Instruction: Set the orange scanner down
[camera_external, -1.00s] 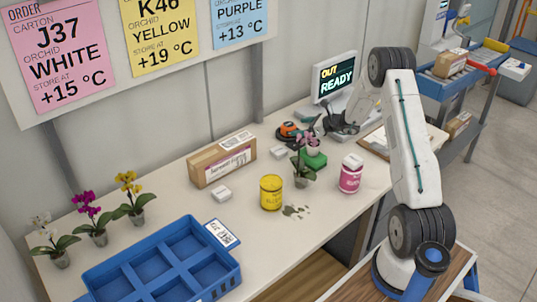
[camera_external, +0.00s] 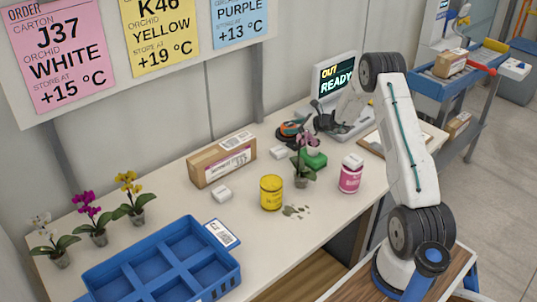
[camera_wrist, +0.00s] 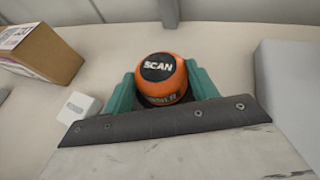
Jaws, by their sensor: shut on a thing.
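The orange scanner (camera_wrist: 161,78) has a round dark top marked SCAN. In the wrist view it sits between the two teal fingers of my gripper (camera_wrist: 163,91), which is shut on it. In the external view the scanner (camera_external: 289,128) is at the back of the white table (camera_external: 238,229), left of the READY screen. The dark part of my wrist partly covers my gripper there. I cannot tell whether the scanner's underside touches the table.
A small white box (camera_external: 279,152) is close in front of the scanner. A cardboard carton (camera_external: 222,161) stands to the left, and the READY screen (camera_external: 335,77) to the right.

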